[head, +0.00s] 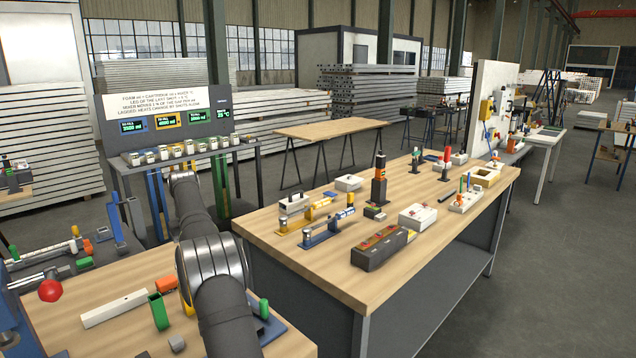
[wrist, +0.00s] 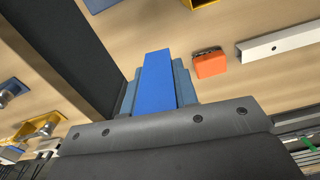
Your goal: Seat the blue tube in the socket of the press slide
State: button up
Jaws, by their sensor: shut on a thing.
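The blue tube (wrist: 158,82) is held in my gripper (wrist: 157,85) in the wrist view, with one blue-grey finger against each side. Its far end points up the picture, over the wooden tabletop. In the head view my arm hides the gripper and the tube. I cannot make out the press slide or its socket for certain. A blue device with a silver cylinder (head: 328,235) stands on the middle table beside a similar yellow one (head: 306,216); both show partly at the left of the wrist view.
An orange block (wrist: 210,64) and a white bar with a hole (wrist: 280,45) lie right of the tube. The head view shows the orange block (head: 167,285), white bar (head: 114,309) and a green tube (head: 158,311) on the near table. A dark box (head: 372,256) stands on the middle table.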

jog(key=w+d, duration=0.5)
jog(key=d, duration=0.3)
jog(key=s+d+f+m, duration=0.25)
jog(key=d+f, duration=0.45)
jog(key=d, duration=0.4)
jog(key=s+d+f+m, duration=0.2)
jog(key=s+d+f, duration=0.2)
jog(key=d+f, duration=0.55)
jog(key=s+d+f+m, duration=0.1)
jog(key=s+d+f, duration=0.3)
jog(key=s+d, duration=0.3)
jog(key=s+d+f+m, duration=0.2)
jog(key=s+d+f, duration=0.2)
jog(key=s, duration=0.5)
jog(key=d, duration=0.2)
jog(key=shift+s+d, duration=0.3)
jog(key=shift+d, duration=0.1)
jog(key=shift+w, duration=0.1)
